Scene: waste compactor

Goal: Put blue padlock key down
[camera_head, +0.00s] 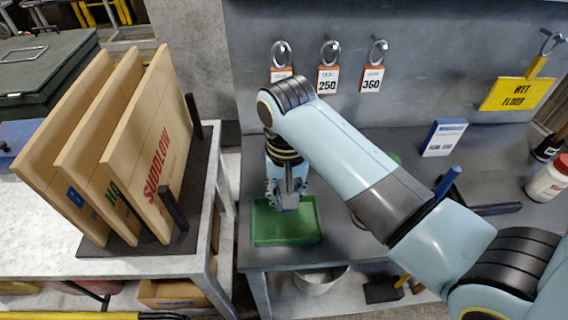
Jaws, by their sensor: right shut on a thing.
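My right gripper (287,203) points down over the green tray (262,240) on the grey bench. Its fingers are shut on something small. I take this to be the blue padlock key, but the fingers hide it and I cannot make out its shape or colour. I cannot tell whether the held thing touches the tray floor. The visible part of the tray is empty. My left gripper is not in view.
Tags on rings (328,80) hang on the back wall. A yellow wet floor sign (517,94) hangs at right. A blue-and-white box (443,138) and white tub (549,178) stand on the bench. Wooden boards (150,150) stand in a rack at left.

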